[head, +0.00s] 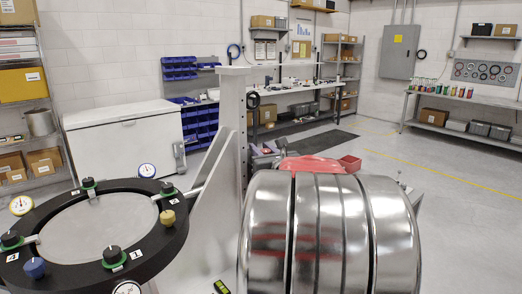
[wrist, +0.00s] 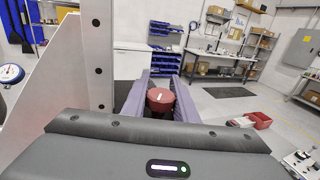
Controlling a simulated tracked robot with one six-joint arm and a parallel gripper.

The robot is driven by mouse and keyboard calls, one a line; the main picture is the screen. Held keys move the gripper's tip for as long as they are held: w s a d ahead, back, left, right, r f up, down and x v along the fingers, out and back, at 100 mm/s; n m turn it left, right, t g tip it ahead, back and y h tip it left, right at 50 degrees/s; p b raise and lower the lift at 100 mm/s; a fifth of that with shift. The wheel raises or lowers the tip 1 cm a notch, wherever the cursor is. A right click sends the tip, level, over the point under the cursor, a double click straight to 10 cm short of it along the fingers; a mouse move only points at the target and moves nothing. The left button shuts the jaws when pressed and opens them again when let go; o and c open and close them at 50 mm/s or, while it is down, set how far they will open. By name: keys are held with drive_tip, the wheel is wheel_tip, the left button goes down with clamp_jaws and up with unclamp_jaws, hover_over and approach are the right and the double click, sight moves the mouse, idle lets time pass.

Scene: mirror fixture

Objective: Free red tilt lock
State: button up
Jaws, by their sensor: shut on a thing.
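In the wrist view, the red tilt lock (wrist: 160,101) is a round red knob with a pale stripe on its face. It lies between the two grey-purple fingers of my gripper (wrist: 161,80), which are shut on it. What the knob is fixed to is hidden. In the head view, the mirror fixture has a black ring (head: 172,236) around a pale disc (head: 98,228), with clamps and black, blue and yellow knobs. A light grey upright (head: 232,112) stands right of the ring. I cannot make out the red lock in the head view; shiny metal cylinders cover much of the right side.
The upright (wrist: 98,55) stands close on the left of my gripper in the wrist view. A red bin (wrist: 258,120) lies to the right. A white chest (head: 125,137), workbench (head: 290,88) and shelves stand behind. Open floor (head: 440,175) lies to the right.

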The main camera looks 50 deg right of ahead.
drive_tip(key=shift+r+n+t+y, duration=0.1)
drive_tip(key=shift+n+t+y, duration=0.35)
drive_tip(key=shift+y, duration=0.25)
drive_tip(key=shift+w+a+n+t+y, duration=0.1)
drive_tip(key=shift+a+n+t+y, duration=0.15)
drive_tip(key=shift+n+y, duration=0.3)
drive_tip(key=shift+w+a+n+t+y, duration=0.1)
drive_tip(key=shift+n+t+y, duration=0.15)
drive_tip(key=shift+y, duration=0.4)
drive_tip(key=o, duration=1.1)
drive_tip(key=shift+c, duration=0.2)
drive_tip(key=shift+s, duration=0.1)
drive_tip(key=v, duration=1.3)
drive_tip(key=shift+s+a, duration=0.15)
drive_tip(key=shift+s, duration=0.2)
